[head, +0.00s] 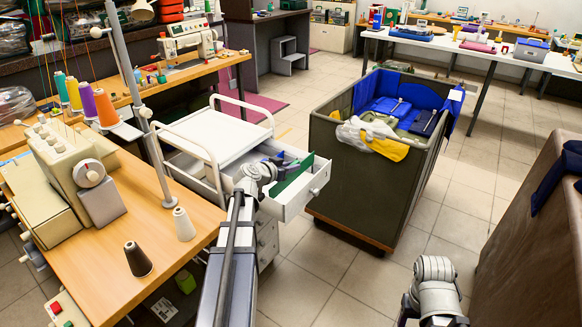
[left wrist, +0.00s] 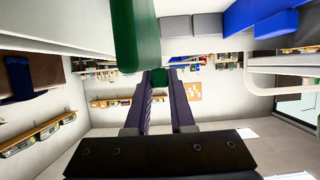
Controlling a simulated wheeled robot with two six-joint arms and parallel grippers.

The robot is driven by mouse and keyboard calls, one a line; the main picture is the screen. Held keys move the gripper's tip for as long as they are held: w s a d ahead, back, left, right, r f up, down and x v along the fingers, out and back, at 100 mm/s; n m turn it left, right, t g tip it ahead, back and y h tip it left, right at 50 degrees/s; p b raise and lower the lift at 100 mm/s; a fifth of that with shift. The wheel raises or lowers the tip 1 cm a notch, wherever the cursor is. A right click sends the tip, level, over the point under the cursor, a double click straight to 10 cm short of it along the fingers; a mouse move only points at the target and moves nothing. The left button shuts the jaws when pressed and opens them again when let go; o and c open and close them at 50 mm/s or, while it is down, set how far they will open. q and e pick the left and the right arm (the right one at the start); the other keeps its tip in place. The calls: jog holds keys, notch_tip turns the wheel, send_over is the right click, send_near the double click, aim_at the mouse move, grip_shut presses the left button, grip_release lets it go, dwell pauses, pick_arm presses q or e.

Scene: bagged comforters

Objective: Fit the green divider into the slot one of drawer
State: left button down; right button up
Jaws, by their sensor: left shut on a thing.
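The green divider (head: 294,174) is a thin upright panel at the open white drawer (head: 309,193) of the cart. My left gripper (head: 279,163) is over the drawer, shut on the divider. In the left wrist view, green shows between the two dark fingertips (left wrist: 159,84), and a larger green part of the divider (left wrist: 136,38) stands above them. My arm and gripper hide part of the drawer's inside, and I cannot tell which slot the divider lines up with or whether it is seated. Only a link of my right arm shows at the lower right; its gripper is out of view.
The white cart (head: 213,130) has a raised rail beside the drawer. A large olive bin (head: 360,205) with blue and grey bundles stands close to the drawer's right. A wooden sewing table (head: 155,225) with thread cones is at the left. Tiled floor (head: 330,275) is clear in front.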

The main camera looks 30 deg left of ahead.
aim_at(291, 177)
pick_arm(q)
jog(key=shift+f+b, duration=2.4)
dwell(0.9)
jog(key=shift+c, duration=0.2)
grip_release()
dwell(0.4)
jog(key=shift+s+r, duration=0.1)
jog(key=shift+r, duration=0.05)
dwell(0.4)
jog(key=shift+s+a+r+p, duration=0.1)
jog(key=shift+s+r+p, duration=0.85)
jog(key=shift+s+p, duration=0.15)
jog(key=shift+s+a+r+p, duration=0.1)
jog(key=shift+s+r+p, duration=0.85)
jog(key=shift+s, duration=0.15)
jog(key=p+v, duration=0.2)
jog(key=v, duration=0.4)
jog(key=shift+s+r+p, duration=0.15)
jog(key=shift+s+p, duration=0.2)
jog(key=shift+s, duration=0.05)
jog(key=shift+s+r, duration=0.15)
jog(key=shift+s, duration=0.3)
